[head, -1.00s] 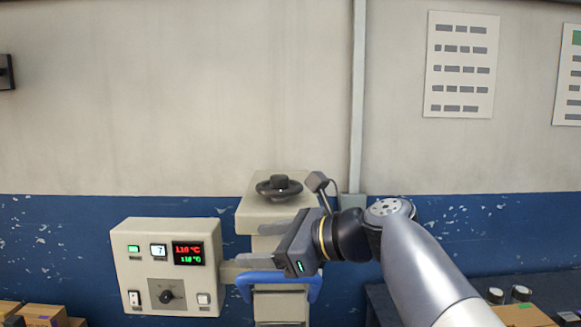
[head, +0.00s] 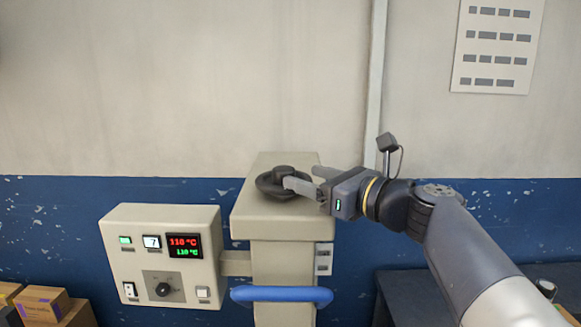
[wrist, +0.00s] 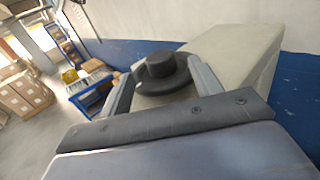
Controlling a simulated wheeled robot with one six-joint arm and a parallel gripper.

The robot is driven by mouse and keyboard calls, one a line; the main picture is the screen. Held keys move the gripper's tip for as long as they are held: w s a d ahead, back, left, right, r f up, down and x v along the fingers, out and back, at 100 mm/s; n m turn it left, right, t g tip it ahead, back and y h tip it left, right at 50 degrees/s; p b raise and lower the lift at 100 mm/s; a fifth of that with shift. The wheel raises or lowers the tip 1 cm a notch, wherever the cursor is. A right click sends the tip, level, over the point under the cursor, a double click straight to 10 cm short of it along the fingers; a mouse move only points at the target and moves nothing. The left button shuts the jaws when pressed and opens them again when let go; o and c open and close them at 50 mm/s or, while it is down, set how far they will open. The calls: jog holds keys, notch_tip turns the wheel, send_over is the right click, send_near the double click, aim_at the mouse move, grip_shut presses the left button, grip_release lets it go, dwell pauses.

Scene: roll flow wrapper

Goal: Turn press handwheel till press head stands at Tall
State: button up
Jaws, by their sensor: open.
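The press handwheel (head: 277,184) is a dark round wheel with a raised hub, lying on top of the beige press column (head: 265,218). My gripper (head: 303,178) reaches in from the right at the height of the wheel, its fingers pointing at it. In the wrist view the handwheel (wrist: 162,74) sits between the two open grey fingers of my gripper (wrist: 160,78), one on each side of its rim. I cannot tell whether either finger touches the rim. Small labels (head: 323,258) show on the column's right side, too small to read. The press head is not clearly seen.
A control box (head: 160,262) with a red and green display reading 110 °C stands left of the column. A blue bar (head: 282,294) crosses the column below. Cardboard boxes (head: 42,302) are at lower left. A pipe (head: 375,90) runs up the wall behind.

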aim_at(292, 172)
jog(key=shift+p+x, duration=0.45)
jog(key=shift+x, duration=2.15)
jog(key=shift+c, duration=0.5)
jog(key=c, duration=0.9)
jog(key=shift+a, duration=0.1)
